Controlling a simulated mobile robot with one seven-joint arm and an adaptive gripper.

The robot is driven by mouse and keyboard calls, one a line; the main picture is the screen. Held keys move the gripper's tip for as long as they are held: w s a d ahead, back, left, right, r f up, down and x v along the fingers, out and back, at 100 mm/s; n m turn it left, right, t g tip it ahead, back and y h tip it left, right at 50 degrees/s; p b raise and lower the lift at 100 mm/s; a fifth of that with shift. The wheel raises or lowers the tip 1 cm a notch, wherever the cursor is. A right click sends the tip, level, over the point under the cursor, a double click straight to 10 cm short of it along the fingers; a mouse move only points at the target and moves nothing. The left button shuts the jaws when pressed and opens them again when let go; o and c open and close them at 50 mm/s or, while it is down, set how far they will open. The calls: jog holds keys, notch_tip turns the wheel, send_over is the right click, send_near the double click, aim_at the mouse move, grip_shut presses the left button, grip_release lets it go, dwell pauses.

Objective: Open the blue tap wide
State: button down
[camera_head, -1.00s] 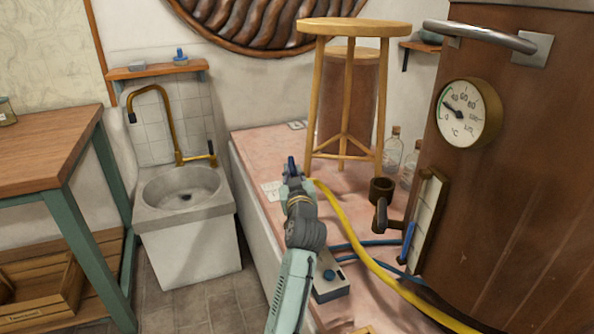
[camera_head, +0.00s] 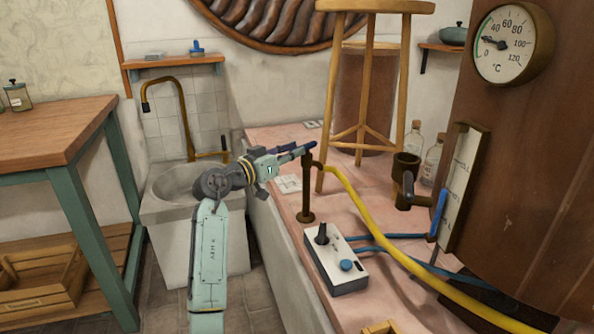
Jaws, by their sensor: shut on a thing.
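A brown standpipe tap (camera_head: 306,195) rises from the pink top of the ledge, with the yellow hose (camera_head: 352,203) running from its upper part. My gripper (camera_head: 308,147) is at the top of this standpipe, reaching in from the left, and is shut on a dark blue piece there that looks like the tap's handle. The fingers hide most of this handle, so I cannot tell how far it is turned. A separate blue lever (camera_head: 438,215) sits beside the gauge strip on the brown vat at right.
A control box (camera_head: 340,262) with a black knob and a blue button stands in front of the standpipe. A wooden stool (camera_head: 360,100) stands behind it. A brown valve (camera_head: 405,175), bottles (camera_head: 414,140) and the vat (camera_head: 530,190) are at right. A sink (camera_head: 172,182) is at left.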

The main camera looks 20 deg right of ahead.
jog(key=m+g, duration=0.1)
jog(key=w+m+g+h, duration=0.1)
jog(key=g, duration=0.1)
jog(key=m+g, duration=0.1)
jog(key=g, duration=0.1)
jog(key=shift+w+a+h+b, duration=0.25)
jog(key=shift+w+h+b, duration=0.05)
jog(key=shift+h+b, duration=0.1)
jog(key=shift+f+m+g, duration=0.1)
jog(key=shift+m+g, duration=0.2)
jog(key=shift+m, duration=0.1)
jog(key=c, duration=1.6)
grip_release()
jog(key=shift+o, duration=0.2)
jog(key=s+a, duration=0.1)
jog(key=a, duration=1)
jog(key=shift+s+a, duration=0.4)
